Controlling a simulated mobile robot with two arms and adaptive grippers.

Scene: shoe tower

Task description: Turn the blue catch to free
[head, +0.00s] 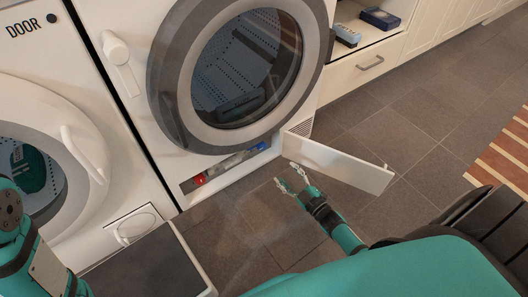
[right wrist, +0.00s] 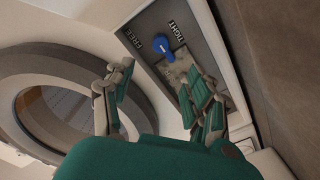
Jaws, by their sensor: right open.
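The blue catch (head: 262,146) sits at the right end of the open low compartment under the dryer door. In the right wrist view the blue catch (right wrist: 162,45) is a round knob with a short lever, between the printed words FREE on the left and TIGHT on the right. My right gripper (head: 286,174) is open and empty in front of the compartment, apart from the catch. In the right wrist view its two fingers (right wrist: 155,80) are spread, with the catch beyond them. My left arm shows at the left edge, but its gripper is out of view.
The white compartment flap (head: 345,170) stands open to the right of my right gripper. A red knob (head: 199,180) is at the compartment's left end. The round dryer door (head: 172,100) is above.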

